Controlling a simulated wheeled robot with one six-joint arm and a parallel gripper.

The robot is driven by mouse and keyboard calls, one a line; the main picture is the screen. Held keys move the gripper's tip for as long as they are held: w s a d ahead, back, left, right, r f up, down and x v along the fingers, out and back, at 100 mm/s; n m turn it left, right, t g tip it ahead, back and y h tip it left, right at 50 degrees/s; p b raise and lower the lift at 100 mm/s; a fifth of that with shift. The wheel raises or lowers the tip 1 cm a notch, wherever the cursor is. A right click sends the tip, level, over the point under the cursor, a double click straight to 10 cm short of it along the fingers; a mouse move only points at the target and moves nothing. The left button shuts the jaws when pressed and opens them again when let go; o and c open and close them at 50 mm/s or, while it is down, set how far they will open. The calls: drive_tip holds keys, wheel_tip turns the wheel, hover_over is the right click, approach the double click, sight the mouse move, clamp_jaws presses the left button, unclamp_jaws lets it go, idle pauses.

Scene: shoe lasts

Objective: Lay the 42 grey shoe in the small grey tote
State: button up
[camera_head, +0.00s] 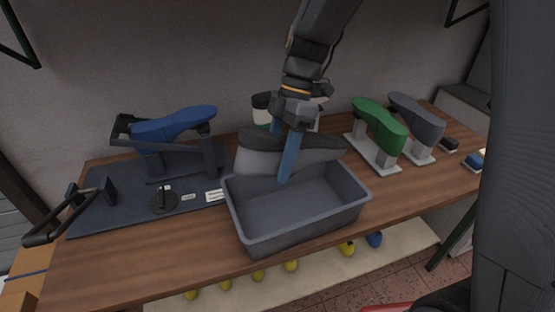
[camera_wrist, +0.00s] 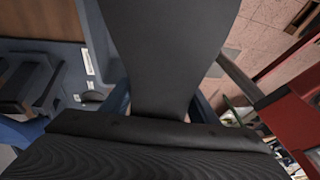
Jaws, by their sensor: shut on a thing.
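A grey shoe last (camera_head: 258,155) is held between my gripper's blue fingers (camera_head: 286,160). It lies roughly level at the back of the small grey tote (camera_head: 300,232), over or near its far rim; I cannot tell whether it touches. The tote is empty as far as I see and stands at the table's front edge. In the wrist view the grey last (camera_wrist: 165,60) fills the middle, with a blue finger on each side of it. Its size number is not readable. The far finger is mostly hidden behind the last in the head view.
A blue last (camera_head: 175,124) is on a dark fixture (camera_head: 95,205) at left. A green last (camera_head: 380,125) and another grey last (camera_head: 415,118) stand on supports at right. A white-and-dark object (camera_head: 262,105) is behind my gripper. Yellow and blue items (camera_head: 347,248) lie below the table.

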drive_tip(key=shift+s+a+f, duration=0.1)
drive_tip(key=shift+f, duration=0.05)
idle(0.3)
wheel_tip(320, 180, down, 7)
drive_tip(key=b, duration=0.4)
drive_tip(key=shift+b, duration=0.3)
idle(1.1)
drive_tip(key=shift+f, duration=0.1)
drive_tip(key=o, duration=1.4)
drive_tip(key=b+v, duration=0.1)
drive_tip(key=v, duration=0.6)
drive_tip(key=shift+r+b, duration=0.35)
drive_tip(key=shift+r, duration=0.05)
